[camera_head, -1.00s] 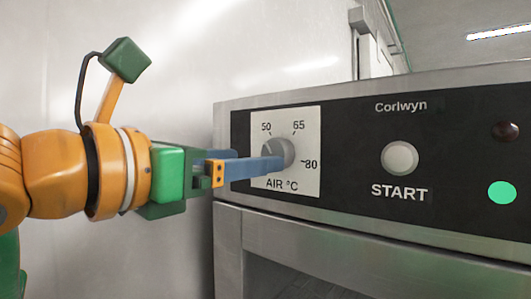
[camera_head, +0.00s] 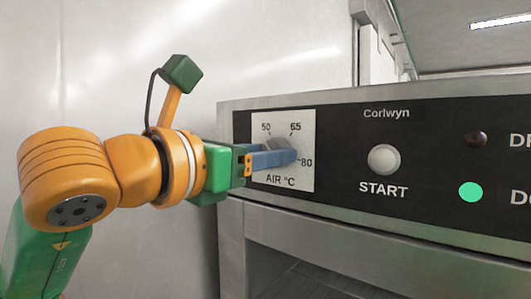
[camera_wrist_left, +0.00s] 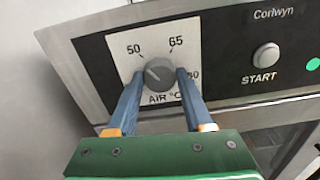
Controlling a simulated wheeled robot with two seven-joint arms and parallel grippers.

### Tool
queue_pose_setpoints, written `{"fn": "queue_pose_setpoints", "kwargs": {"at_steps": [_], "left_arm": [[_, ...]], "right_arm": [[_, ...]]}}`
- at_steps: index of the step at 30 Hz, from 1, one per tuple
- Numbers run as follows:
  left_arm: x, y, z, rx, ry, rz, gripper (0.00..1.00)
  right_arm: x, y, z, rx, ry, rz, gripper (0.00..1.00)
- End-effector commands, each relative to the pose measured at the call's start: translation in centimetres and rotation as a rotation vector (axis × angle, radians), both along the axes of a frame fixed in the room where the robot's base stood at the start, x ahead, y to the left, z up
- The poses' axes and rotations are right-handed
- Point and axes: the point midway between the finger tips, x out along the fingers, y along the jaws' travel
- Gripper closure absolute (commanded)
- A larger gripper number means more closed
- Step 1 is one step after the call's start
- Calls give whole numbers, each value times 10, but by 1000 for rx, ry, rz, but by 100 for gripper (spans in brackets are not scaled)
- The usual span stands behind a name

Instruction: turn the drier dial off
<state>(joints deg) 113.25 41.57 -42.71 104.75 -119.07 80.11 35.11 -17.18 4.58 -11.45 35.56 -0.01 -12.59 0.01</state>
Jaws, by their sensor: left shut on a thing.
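The drier dial is a round grey knob (camera_wrist_left: 158,72) on a white plate (camera_wrist_left: 120,42) marked 50, 65, 80 and AIR °C. In the head view the dial (camera_head: 279,144) shows only in part behind my fingers. My left gripper (camera_head: 285,157) reaches in from the left, its blue fingers at the dial. In the left wrist view its two fingers (camera_wrist_left: 160,76) stand on either side of the knob, shut on it. The knob's pale mark points to the upper left in that view, toward the 50 side. My right gripper is in neither view.
The black panel also carries a pale round START button (camera_head: 384,159), a dark red lamp (camera_head: 476,139) and a lit green lamp (camera_head: 470,192). A metal frame and an opening lie below the panel. A bare metal wall (camera_head: 100,60) stands at left.

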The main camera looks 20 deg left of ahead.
Motion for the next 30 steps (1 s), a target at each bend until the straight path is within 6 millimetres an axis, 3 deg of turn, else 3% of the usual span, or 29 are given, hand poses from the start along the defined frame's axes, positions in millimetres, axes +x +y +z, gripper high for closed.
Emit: {"fn": "queue_pose_setpoints", "kwargs": {"at_steps": [11,30], "left_arm": [[0,0,-2,-172,57,-1,100],[0,1,0,-739,260,-2,100]], "right_arm": [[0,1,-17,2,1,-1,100],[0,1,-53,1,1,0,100]]}}
